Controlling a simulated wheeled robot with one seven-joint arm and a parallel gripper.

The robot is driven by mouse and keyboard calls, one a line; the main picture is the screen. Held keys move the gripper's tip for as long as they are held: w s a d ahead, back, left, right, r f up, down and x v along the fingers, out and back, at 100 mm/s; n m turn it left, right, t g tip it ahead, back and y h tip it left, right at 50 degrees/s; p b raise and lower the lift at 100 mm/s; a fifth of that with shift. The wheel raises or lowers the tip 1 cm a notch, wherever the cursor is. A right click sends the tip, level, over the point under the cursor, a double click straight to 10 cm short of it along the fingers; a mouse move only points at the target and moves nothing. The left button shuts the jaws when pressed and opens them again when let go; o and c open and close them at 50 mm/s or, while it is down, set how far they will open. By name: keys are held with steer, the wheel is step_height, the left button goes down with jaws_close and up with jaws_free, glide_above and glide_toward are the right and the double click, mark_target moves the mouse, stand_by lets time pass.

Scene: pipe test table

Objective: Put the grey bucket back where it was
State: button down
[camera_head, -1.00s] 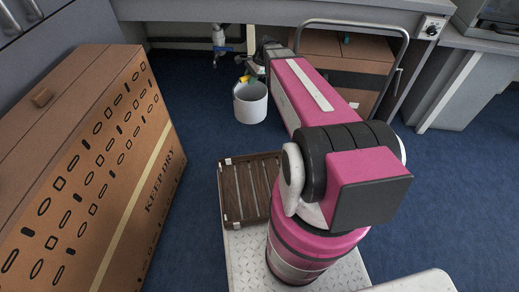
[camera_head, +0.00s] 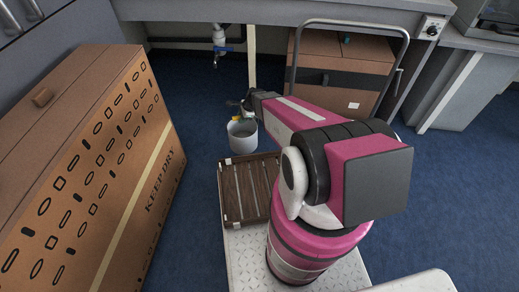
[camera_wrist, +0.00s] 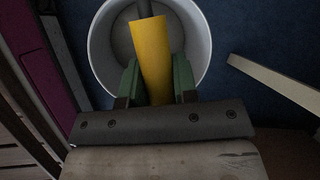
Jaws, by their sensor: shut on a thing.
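The grey bucket (camera_head: 242,137) hangs or stands upright just beyond the wooden slatted tray (camera_head: 226,187); I cannot tell whether it touches the floor. My gripper (camera_head: 244,107) is right above the bucket. In the wrist view, the green fingers of my gripper (camera_wrist: 156,85) are shut on the yellow grip (camera_wrist: 151,50) of the bucket's handle. The bucket (camera_wrist: 107,50) shows below the grip, open at the top, and its inside looks empty. Its near side is hidden behind the gripper in that view.
A large cardboard-coloured box (camera_head: 100,170) marked KEEP DRY stands at the left. A workbench (camera_head: 280,12) runs along the back, with a pipe and blue-handled valve (camera_head: 219,45) beneath. A trolley with a brown box (camera_head: 340,75) stands under it. Blue floor is clear between.

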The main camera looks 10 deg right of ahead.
steer(key=shift+f, duration=0.65)
steer(key=w+d+f, duration=0.4)
steer(key=d+f, duration=0.6)
steer(key=shift+w+d+f, duration=0.25)
steer(key=shift+f, duration=0.3)
steer(key=c, duration=0.9)
jaws_free()
